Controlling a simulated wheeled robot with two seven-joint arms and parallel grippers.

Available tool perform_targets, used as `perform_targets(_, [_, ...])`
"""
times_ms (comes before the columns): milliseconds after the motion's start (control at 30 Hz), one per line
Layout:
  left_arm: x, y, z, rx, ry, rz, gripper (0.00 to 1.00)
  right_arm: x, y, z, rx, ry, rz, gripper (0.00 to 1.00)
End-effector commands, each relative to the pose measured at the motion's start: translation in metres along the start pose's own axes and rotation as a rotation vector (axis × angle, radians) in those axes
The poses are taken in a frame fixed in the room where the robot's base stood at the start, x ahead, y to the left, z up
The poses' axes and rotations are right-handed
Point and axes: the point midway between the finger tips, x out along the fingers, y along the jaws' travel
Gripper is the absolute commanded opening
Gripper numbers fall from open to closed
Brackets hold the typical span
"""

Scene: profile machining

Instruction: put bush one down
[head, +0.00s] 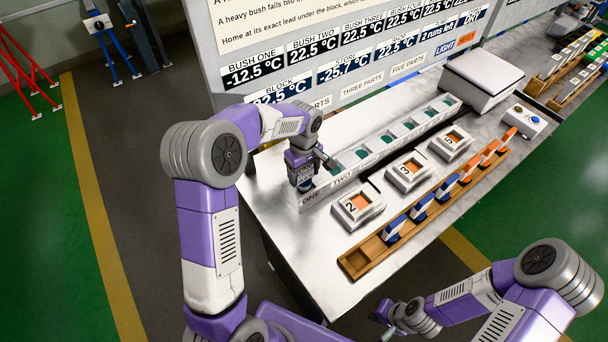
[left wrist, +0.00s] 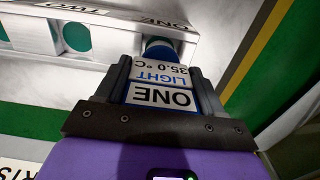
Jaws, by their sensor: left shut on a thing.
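Bush one (left wrist: 160,98) has a blue body and a white label reading ONE, LIGHT, 35.0 °C. My left gripper (head: 305,184) is shut on it at the near left end of a long pale rail (head: 345,177) marked ONE, TWO and on. In the left wrist view the bush's far blue end meets the rail (left wrist: 110,40) beside the ONE mark. I cannot tell how deep it sits, as the fingers and label hide the place. My right gripper (head: 383,313) is low in front of the table, apart from everything; its fingers are too small to read.
A wooden rack (head: 357,263) holds blue and orange pieces, with its near left slot empty. Numbered boxes 2 (head: 358,205), 3 (head: 409,171) and 5 (head: 451,142) stand between rack and rail. A readout board (head: 340,50) rises behind. A white box (head: 483,80) stands at the far right.

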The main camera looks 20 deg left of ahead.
Motion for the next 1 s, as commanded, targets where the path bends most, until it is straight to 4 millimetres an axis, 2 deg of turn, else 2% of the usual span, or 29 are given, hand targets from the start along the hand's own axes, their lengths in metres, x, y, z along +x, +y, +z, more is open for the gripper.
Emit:
perform_targets(100, [0.0087,0.0003,-0.0001,0.001,0.001,0.001,0.27,0.0012,0.0004,-0.0002,0.000,0.000,0.000,0.00])
perform_targets(467, [0.0123,0.0006,0.0000,0.002,0.001,0.002,0.27,0.0038,0.0013,-0.0004,0.000,0.000,0.000,0.00])
perform_targets(500, [0.0126,0.0003,0.0001,0.002,0.001,0.001,0.71,0.0036,0.0013,-0.0003,0.000,0.000,0.000,0.00])
perform_targets(633, [0.0119,0.0003,0.0000,0.002,0.001,0.001,0.91,0.0030,0.0010,-0.0003,0.000,0.000,0.000,0.00])
perform_targets(667, [0.0118,0.0003,0.0000,0.002,0.001,0.001,0.93,0.0030,0.0010,-0.0003,0.000,0.000,0.000,0.00])
perform_targets(1000, [0.0078,0.0002,-0.0002,0.001,0.001,0.002,0.93,0.0001,-0.0001,-0.0002,0.000,0.000,0.000,0.00])
